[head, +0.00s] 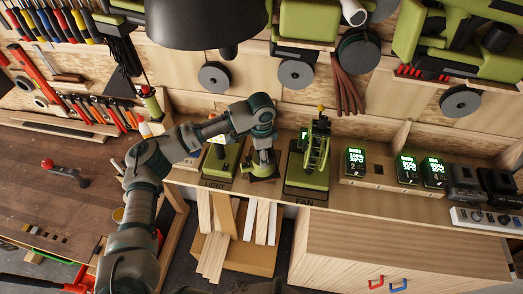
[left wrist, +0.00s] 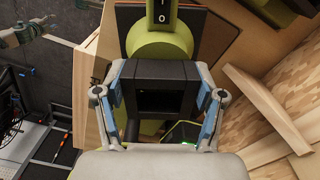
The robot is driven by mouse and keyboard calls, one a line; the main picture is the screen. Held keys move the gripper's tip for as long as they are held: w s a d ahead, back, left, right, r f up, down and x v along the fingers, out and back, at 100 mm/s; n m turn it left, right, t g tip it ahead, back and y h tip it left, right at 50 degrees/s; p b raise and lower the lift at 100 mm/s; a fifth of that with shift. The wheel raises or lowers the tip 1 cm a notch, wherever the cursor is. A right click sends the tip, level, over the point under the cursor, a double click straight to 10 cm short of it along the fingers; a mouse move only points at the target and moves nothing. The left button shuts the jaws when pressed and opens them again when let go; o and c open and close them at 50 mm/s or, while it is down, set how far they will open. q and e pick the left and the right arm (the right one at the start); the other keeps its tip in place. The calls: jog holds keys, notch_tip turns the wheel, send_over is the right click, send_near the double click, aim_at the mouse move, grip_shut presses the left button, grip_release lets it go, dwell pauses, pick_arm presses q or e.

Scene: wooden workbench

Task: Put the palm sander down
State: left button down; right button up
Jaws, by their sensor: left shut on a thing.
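The palm sander (head: 264,170) is green with a dark square base, and shows upright in the head view between the stands marked LIGHT and FAN. My left gripper (head: 261,149) comes down on it from above. In the left wrist view, my left gripper (left wrist: 161,98) has its two blue-padded fingers against both sides of the sander's black block, which has a square opening. The sander's green body (left wrist: 160,47) and its I/O switch show beyond the block. I cannot tell whether the base touches the shelf. My right gripper is not in view.
The LIGHT stand (head: 222,160) is close on the left, and the FAN stand (head: 308,172) with a green tool is close on the right. Chargers with lit screens (head: 407,169) stand further right. A box of wood strips (head: 236,252) is below the shelf edge.

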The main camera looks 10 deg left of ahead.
pick_arm(q)
jog(key=w, duration=0.3)
jog(key=shift+a, duration=0.35)
jog(key=f, duration=0.1)
jog(key=f+p, duration=0.1)
jog(key=shift+s+d+f+p, duration=0.1)
jog(key=shift+s+f+p, duration=0.1)
jog(key=shift+f+p, duration=0.15)
jog(key=shift+w+f, duration=0.2)
jog(key=shift+f, duration=0.25)
jog(key=shift+c, duration=0.6)
grip_release()
jog(key=shift+s, duration=0.15)
jog(key=shift+r, duration=0.15)
notch_tip(320, 180, up, 12)
jog(key=b, duration=0.2)
jog(key=shift+b, duration=0.3)
